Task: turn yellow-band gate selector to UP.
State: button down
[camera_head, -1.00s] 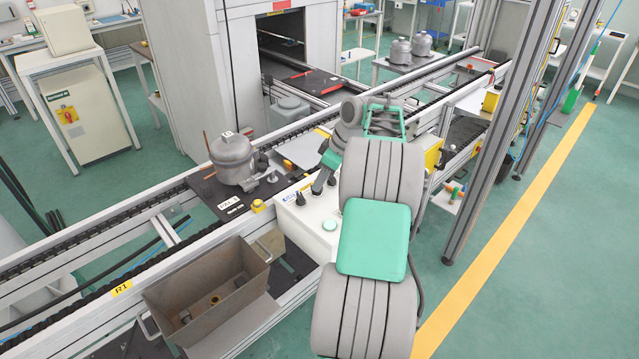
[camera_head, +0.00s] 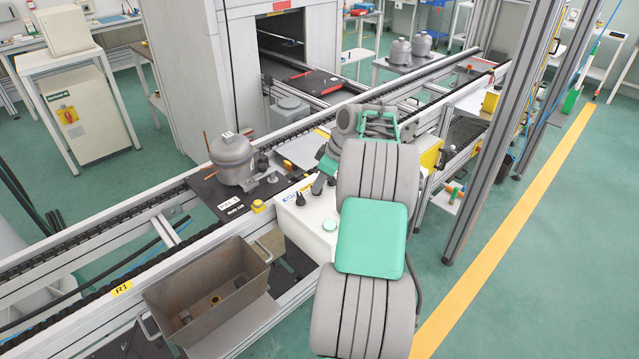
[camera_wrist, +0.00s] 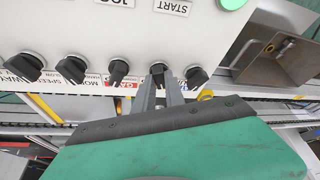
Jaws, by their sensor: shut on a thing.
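A white control panel (camera_head: 309,228) faces my arm beside the conveyor. In the wrist view its face (camera_wrist: 70,25) carries a row of several black selector knobs, with printed labels below them. My gripper (camera_wrist: 162,80) is shut on one black selector knob (camera_wrist: 158,69), second from the right in this row. The fingers hide most of that knob and its label, so I cannot make out a yellow band or its exact setting. A neighbouring knob (camera_wrist: 118,70) stands just left, another (camera_wrist: 197,77) just right. In the head view my arm covers much of the panel.
A green button (camera_wrist: 232,3) sits at the panel edge, near a START label (camera_wrist: 172,7). A rusty metal bin (camera_head: 208,296) stands on the left. A grey compressor (camera_head: 233,160) sits on a dark plate on the conveyor. Open floor lies right of the yellow line.

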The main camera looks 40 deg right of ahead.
jog(key=shift+m+b, duration=0.4)
jog(key=shift+b, duration=0.2)
jog(key=m+h+b, duration=0.1)
jog(key=m+b, duration=0.2)
jog(key=shift+a+f+m+h, duration=0.1)
jog(key=shift+a+m+h, duration=0.1)
jog(key=shift+m+h, duration=0.15)
jog(key=shift+a+m+h+b, duration=0.1)
jog(key=shift+m+h+b, duration=0.9)
jog(key=shift+m, duration=1.15)
jog(key=shift+r, duration=0.2)
jog(key=c, duration=1.4)
grip_release()
jog(key=shift+f, duration=0.1)
jog(key=v, duration=0.8)
jog(key=shift+b, duration=0.45)
